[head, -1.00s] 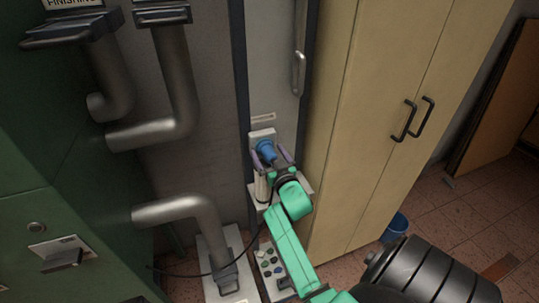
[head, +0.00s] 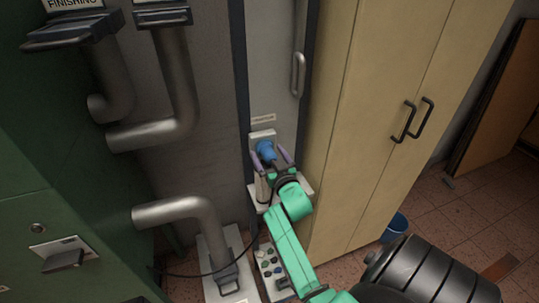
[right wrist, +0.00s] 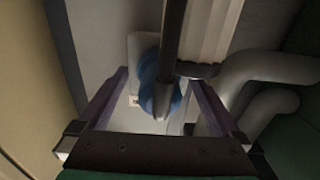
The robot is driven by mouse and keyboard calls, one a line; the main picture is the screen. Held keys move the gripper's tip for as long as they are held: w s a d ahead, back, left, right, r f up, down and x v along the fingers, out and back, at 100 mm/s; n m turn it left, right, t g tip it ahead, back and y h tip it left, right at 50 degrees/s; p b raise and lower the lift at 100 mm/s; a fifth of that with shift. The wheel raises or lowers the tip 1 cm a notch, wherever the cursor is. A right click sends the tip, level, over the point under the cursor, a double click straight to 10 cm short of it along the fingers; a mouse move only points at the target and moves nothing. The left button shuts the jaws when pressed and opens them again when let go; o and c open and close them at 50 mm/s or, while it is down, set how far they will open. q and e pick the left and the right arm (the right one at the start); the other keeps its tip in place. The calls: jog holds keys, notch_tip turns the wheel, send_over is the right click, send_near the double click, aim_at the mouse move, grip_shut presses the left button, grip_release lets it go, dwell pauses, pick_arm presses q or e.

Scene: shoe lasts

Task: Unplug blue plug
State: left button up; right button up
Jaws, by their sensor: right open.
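The blue plug (head: 265,149) sits at a white socket plate (head: 262,134) low on the grey panel. My right gripper (head: 271,161) is open just below it, with one purple finger on each side. In the right wrist view the blue plug (right wrist: 148,68) shows between the spread fingers of my right gripper (right wrist: 157,78), with gaps on both sides. A dark cable runs across the plug there and hides part of it. How far the plug sits in the socket cannot be told. My left gripper is out of view.
A beige cabinet (head: 385,110) stands close on the right of my right arm. Grey pipes (head: 185,212) and a green machine (head: 40,215) stand to the left. A button panel (head: 268,262) lies below. A blue bucket (head: 396,227) is on the floor.

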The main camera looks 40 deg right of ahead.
jog(key=shift+c, duration=0.3)
grip_shut()
jog(key=shift+s, duration=0.1)
jog(key=shift+s+a, duration=0.1)
jog(key=shift+s, duration=0.05)
jog(key=shift+s+a+r+p, duration=0.1)
jog(key=shift+s+a+p, duration=0.1)
jog(key=shift+s+p, duration=0.35)
jog(key=shift+p+v, duration=0.8)
jog(key=shift+v, duration=0.85)
jog(key=shift+s+a, duration=0.15)
jog(key=shift+s, duration=0.35)
